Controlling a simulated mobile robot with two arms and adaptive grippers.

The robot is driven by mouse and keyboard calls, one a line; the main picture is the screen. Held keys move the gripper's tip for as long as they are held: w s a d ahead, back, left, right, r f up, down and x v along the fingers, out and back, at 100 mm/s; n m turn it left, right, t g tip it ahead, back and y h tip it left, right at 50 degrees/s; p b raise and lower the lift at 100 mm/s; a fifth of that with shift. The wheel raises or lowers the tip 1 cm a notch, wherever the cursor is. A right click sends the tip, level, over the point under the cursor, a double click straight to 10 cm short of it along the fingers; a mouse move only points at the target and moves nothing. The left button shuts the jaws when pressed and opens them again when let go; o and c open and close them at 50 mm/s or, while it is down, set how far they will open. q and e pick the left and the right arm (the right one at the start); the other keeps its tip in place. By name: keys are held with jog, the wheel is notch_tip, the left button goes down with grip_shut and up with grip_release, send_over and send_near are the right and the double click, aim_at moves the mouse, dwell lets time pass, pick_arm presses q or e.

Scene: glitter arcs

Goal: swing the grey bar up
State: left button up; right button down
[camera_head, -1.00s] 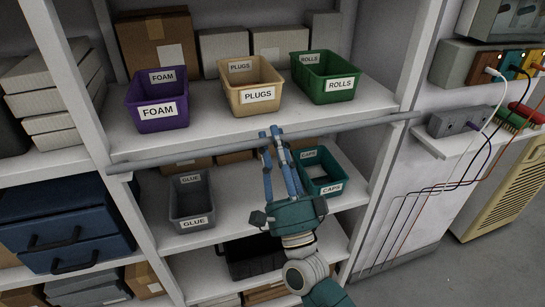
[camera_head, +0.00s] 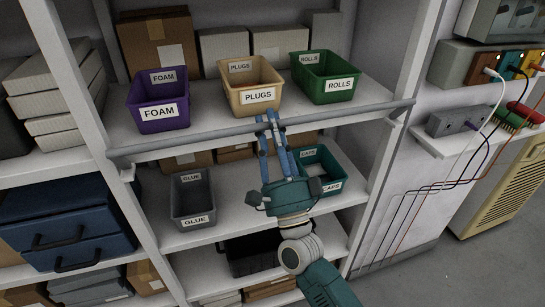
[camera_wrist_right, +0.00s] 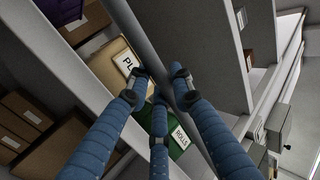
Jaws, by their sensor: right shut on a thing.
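The grey bar (camera_head: 205,134) runs across the front of the middle bay, level with the front edge of the upper shelf and below its bins. My right gripper (camera_head: 268,119) reaches up from below and is shut on the bar a little right of its middle. In the right wrist view the bar (camera_wrist_right: 148,45) passes between the blue fingers of my right gripper (camera_wrist_right: 160,82). The fingertips hide a short piece of the bar. My left gripper is not in view.
The upper shelf holds a purple FOAM bin (camera_head: 158,118), a tan PLUGS bin (camera_head: 242,92) and a green ROLLS bin (camera_head: 322,87). Below are a grey GLUE bin (camera_head: 190,200) and a teal CAPS bin (camera_head: 328,173), partly behind my gripper. A socket ledge (camera_head: 450,143) stands right.

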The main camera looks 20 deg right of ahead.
jog(key=shift+w+r, duration=0.1)
jog(key=shift+r, duration=0.25)
jog(key=shift+w+r, duration=0.2)
jog(key=shift+w, duration=0.3)
jog(key=shift+w+r, duration=0.15)
jog(key=shift+w, duration=0.45)
jog(key=shift+w+b, duration=0.5)
jog(key=shift+w, duration=0.5)
jog(key=c, duration=1.8)
grip_release()
jog(key=shift+a, duration=0.1)
jog(key=shift+o, duration=0.2)
jog(key=shift+s+f, duration=0.1)
